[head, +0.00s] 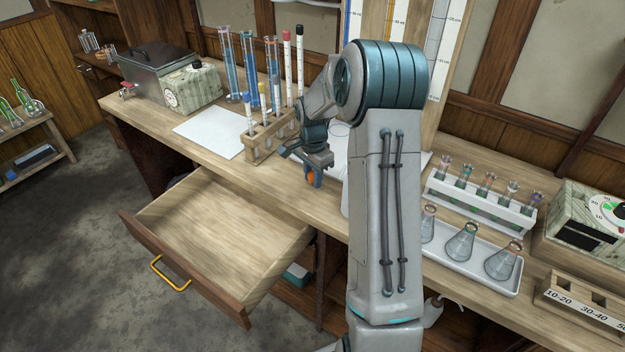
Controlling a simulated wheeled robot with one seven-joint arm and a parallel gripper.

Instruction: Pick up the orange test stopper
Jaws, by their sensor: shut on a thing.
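The orange test stopper (310,178) shows as a small orange piece between the fingers of my gripper (312,180). My gripper is shut on it and points down, by the front edge of the bench and to the right of the open drawer. Most of the stopper is hidden by the fingers, and I cannot tell how far above the bench it is.
The empty drawer (215,240) stands pulled out below the bench. A wooden rack (262,143) of tubes is just behind my gripper. White paper (208,130) lies left of it. A white tube rack (480,212) and a tray (508,288) with flasks stand right.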

